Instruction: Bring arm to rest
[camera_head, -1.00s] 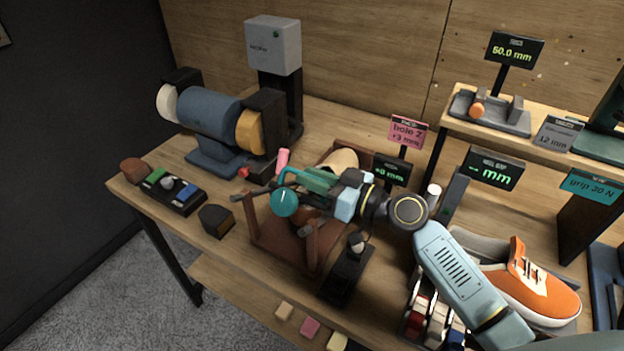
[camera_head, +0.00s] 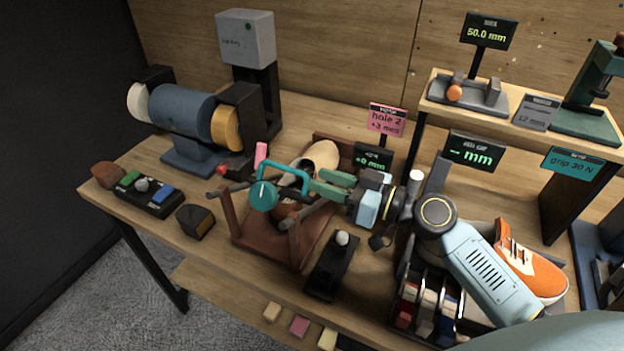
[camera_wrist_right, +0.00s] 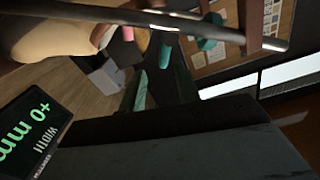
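My right gripper (camera_head: 315,181) reaches in from the right on a light blue arm. Its two green fingers stand apart, open, with nothing visible between them. They are just right of a teal handle with a round knob (camera_head: 264,196) on a brown wooden rack (camera_head: 268,245), and look clear of it. The wrist view shows the dark gripper body (camera_wrist_right: 190,142) with teal fingers, close to a grey rod (camera_wrist_right: 130,17). My left gripper is not in view.
A cream rounded form (camera_head: 322,155) sits behind the handle. A black stand (camera_head: 332,270), a rack of coloured pieces (camera_head: 425,308) and an orange sneaker (camera_head: 530,265) surround my right arm. A blue grinder (camera_head: 185,118) stands left. Small signs (camera_head: 372,160) stand close behind the gripper.

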